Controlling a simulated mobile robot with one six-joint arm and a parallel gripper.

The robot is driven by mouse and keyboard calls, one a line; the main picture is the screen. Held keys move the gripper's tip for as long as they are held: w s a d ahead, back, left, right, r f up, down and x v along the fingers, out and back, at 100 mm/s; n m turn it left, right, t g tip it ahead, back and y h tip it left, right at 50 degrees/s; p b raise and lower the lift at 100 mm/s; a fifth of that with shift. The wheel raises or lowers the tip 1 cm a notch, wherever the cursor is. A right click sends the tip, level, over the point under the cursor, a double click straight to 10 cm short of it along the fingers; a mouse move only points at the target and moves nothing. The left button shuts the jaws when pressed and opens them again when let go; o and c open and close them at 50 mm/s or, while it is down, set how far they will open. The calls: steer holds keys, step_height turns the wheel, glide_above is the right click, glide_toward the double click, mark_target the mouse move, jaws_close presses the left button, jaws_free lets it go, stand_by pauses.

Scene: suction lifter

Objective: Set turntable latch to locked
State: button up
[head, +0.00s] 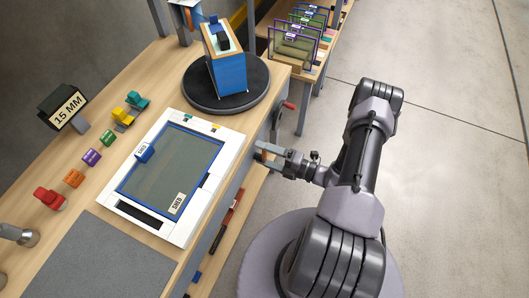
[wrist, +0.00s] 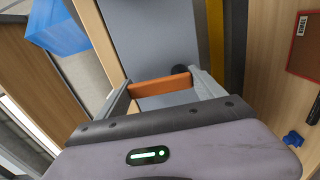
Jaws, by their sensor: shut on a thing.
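The turntable (head: 228,84) is a dark round disc on the bench, with a tall blue box (head: 227,72) standing on it. My gripper (head: 263,152) is at the bench's right side, below the top and in front of the turntable. It is shut on an orange bar (wrist: 160,85), which spans between the two grey fingers in the wrist view. The bar looks like a handle, but I cannot tell whether it is the turntable latch or how it is set. A red handle (head: 289,105) sticks out from the bench side nearer the turntable.
A white-framed tray (head: 187,232) with a blue-edged panel lies on the bench left of my gripper. Colored blocks and a "15 MM" sign (head: 66,106) line the far edge. A second table (head: 318,65) with framed racks stands behind. Open floor lies to the right.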

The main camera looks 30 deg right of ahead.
stand_by(0.4)
steer(key=o, duration=2.1)
steer(key=shift+c, duration=0.2)
steer(key=p+v, duration=0.2)
steer(key=v, duration=1.5)
steer(key=shift+s+p, duration=0.25)
steer(key=shift+p, duration=0.05)
steer(key=shift+d, duration=0.15)
